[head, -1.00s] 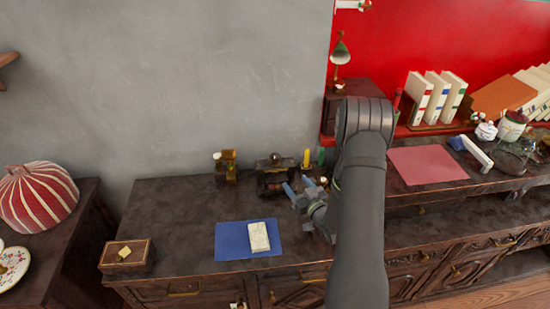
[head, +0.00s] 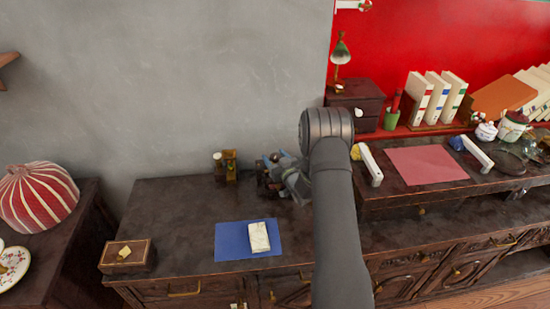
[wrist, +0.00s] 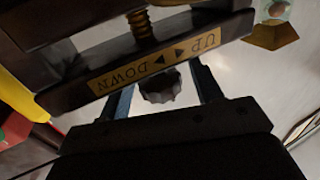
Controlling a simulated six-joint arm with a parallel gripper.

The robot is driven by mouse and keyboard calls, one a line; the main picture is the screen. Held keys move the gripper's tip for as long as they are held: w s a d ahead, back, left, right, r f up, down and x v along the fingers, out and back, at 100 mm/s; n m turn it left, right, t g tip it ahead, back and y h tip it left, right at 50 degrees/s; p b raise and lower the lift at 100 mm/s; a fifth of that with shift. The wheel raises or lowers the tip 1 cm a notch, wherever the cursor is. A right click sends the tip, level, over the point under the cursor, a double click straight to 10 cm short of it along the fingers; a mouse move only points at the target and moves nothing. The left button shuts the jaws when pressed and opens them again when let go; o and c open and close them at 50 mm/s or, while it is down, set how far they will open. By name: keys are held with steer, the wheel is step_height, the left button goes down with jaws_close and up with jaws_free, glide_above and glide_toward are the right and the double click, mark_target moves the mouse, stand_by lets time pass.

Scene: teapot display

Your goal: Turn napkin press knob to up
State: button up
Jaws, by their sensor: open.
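The napkin press (wrist: 160,60) fills the upper wrist view, upside down, with a brass plate (wrist: 150,64) lettered UP and DOWN and a brass screw above it. Its dark, lobed knob (wrist: 160,90) sits just below the plate in that view. My gripper (wrist: 163,80) is open, with one blue-grey finger on each side of the knob. I cannot tell whether either finger touches it. In the head view my gripper (head: 283,170) covers most of the press (head: 263,188). Which way the knob is turned cannot be read.
A small brass-and-wood object (head: 226,166) stands left of the press. A blue mat (head: 232,243) with a pale block (head: 259,237) lies in front. A wooden box (head: 127,256) sits at the front left corner. The tabletop between box and press is mostly clear.

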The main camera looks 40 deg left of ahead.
steer(key=c, duration=1)
steer(key=shift+g, duration=0.3)
steer(key=shift+a+n+g+y, duration=0.1)
steer(key=shift+n+g+y, duration=0.5)
steer(key=shift+n+g, duration=1)
steer(key=shift+g, duration=0.3)
steer(key=o, duration=1)
